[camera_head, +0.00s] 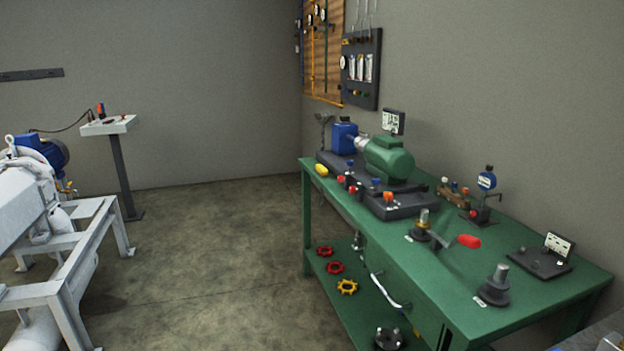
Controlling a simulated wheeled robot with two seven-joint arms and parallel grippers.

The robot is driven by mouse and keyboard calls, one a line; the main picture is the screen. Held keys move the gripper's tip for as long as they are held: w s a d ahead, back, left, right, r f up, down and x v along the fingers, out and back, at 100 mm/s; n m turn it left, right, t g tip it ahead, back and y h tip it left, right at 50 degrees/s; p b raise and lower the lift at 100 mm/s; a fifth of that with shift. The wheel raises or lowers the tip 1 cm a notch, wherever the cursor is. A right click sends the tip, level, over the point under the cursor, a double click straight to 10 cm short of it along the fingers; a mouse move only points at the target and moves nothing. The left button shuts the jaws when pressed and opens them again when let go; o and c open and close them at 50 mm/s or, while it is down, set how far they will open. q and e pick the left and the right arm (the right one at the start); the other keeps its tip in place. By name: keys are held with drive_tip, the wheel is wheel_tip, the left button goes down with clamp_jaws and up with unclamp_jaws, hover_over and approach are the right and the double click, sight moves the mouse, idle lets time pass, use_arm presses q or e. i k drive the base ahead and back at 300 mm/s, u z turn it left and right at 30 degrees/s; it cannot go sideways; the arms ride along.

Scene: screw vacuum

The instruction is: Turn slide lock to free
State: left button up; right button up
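No part is clearly recognisable as the slide lock at this size. Several small devices that could carry it stand on the green workbench (405,262) at the right. A red-handled lever (468,241) sticks out near a brass-topped fitting (424,218) on the bench. A dark round base with a grey post (496,288) stands at the near end. Neither of my grippers is in view.
A green motor (389,158) and blue unit (344,138) sit at the bench's far end. Red and yellow handwheels (347,287) lie on the lower shelf. A white machine frame (62,290) stands left, a pedestal panel (108,125) behind it. The floor between is clear.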

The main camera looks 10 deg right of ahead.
sight(388, 196)
drive_tip(key=u, duration=0.7)
drive_tip(key=i, duration=1.65)
drive_tip(key=z, duration=0.7)
drive_tip(key=i, duration=1.05)
drive_tip(key=z, duration=1)
